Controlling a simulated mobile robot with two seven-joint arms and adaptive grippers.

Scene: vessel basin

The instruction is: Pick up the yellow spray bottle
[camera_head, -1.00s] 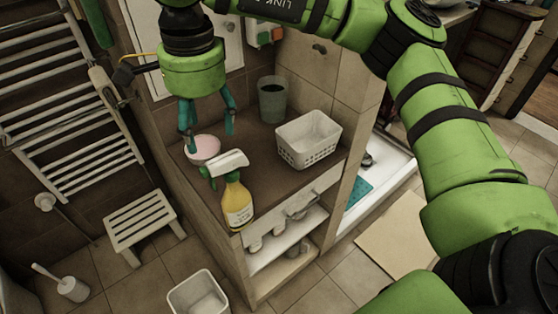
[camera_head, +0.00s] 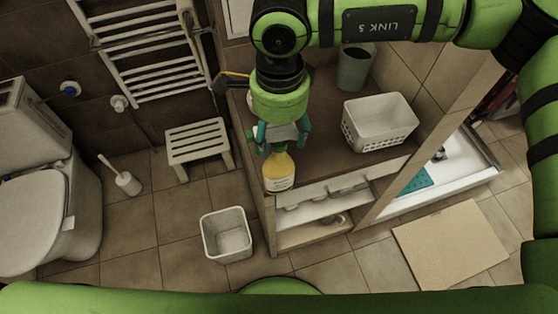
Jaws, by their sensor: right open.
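The yellow spray bottle (camera_head: 279,174) stands upright near the front left corner of the brown counter (camera_head: 325,163). It has a yellow body, a pale label and a white and green spray head. My right gripper (camera_head: 281,143) points down over the bottle, with its teal fingers open on either side of the spray head. The gripper partly covers the head, and I cannot tell whether the fingers touch it. My left gripper is not in view.
A white basket (camera_head: 379,122) and a grey cup (camera_head: 354,68) stand on the counter to the right. An open shelf (camera_head: 325,203) is below. A white stool (camera_head: 198,143), a bin (camera_head: 227,236) and a toilet (camera_head: 48,215) stand on the left side.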

